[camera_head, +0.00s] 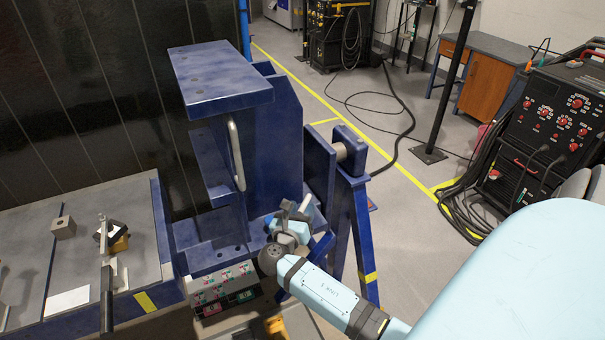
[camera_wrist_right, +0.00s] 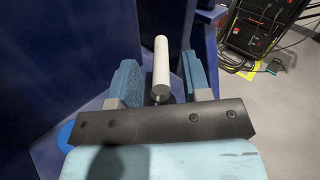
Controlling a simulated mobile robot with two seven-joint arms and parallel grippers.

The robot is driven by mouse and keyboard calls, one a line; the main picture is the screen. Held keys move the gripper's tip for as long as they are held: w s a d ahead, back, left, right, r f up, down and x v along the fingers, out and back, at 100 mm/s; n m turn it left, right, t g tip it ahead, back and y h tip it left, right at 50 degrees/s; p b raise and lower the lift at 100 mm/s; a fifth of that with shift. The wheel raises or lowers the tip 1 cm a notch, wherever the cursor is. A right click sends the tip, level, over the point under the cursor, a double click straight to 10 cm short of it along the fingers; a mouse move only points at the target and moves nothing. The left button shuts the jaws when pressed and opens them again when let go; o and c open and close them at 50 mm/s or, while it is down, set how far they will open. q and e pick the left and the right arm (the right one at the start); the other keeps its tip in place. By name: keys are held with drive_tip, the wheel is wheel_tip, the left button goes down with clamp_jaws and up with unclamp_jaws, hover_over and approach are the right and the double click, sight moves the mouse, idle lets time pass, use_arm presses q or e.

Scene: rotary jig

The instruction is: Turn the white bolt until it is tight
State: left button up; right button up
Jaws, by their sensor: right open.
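The white bolt (camera_wrist_right: 161,65) shows in the right wrist view as a pale rod, with its round end toward the camera. My right gripper (camera_wrist_right: 159,75) is open, with one blue finger on each side of the bolt. There are visible gaps between the fingers and the bolt, so it is not gripped. In the head view my right gripper (camera_head: 292,218) is at the lower front of the blue jig (camera_head: 272,140), where it hides most of the bolt area. My left gripper is not in view.
A pale curved handle (camera_head: 236,155) is on the jig's front. A button panel (camera_head: 226,288) lies below. A grey worktable (camera_head: 140,240) with small metal blocks stands at left. A black welding unit (camera_head: 560,125) with cables is at right. Open floor lies behind the jig.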

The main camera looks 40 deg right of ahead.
drive_tip(key=b+v, duration=0.1)
drive_tip(key=v, duration=1.1)
drive_tip(key=shift+s+a, duration=0.2)
drive_tip(key=shift+a, duration=0.15)
drive_tip(key=shift+f, duration=0.1)
drive_tip(key=shift+c, duration=0.2)
